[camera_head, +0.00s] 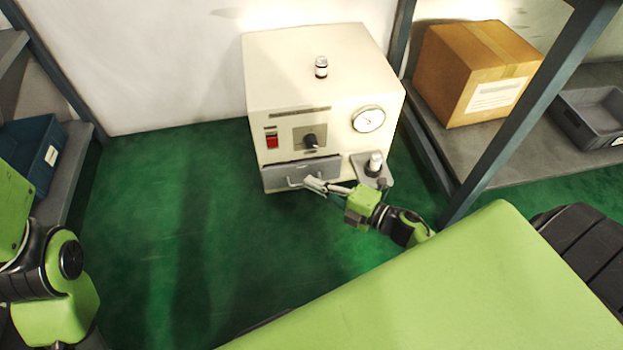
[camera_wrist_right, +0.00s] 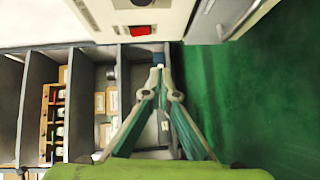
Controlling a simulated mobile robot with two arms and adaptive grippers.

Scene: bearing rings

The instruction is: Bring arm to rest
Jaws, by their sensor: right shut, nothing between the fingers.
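My right gripper (camera_head: 318,186) is shut and empty, in front of the lower front of a cream machine (camera_head: 315,75) in the head view. Its fingertips overlap the handle side of the machine's grey drawer (camera_head: 300,174) in the picture; I cannot tell whether they touch it. In the right wrist view, the fingers of the right gripper (camera_wrist_right: 160,70) meet at their tips with nothing between them. My left arm shows at the left edge of the head view; its gripper is not in view.
The machine has a red switch (camera_head: 271,138), a knob (camera_head: 310,142), a gauge (camera_head: 368,119) and a small cylinder (camera_head: 321,67) on top. A cardboard box (camera_head: 475,70) and a grey bin (camera_head: 590,115) stand on the right shelf. A blue bin (camera_head: 35,155) is at left. Green floor is clear.

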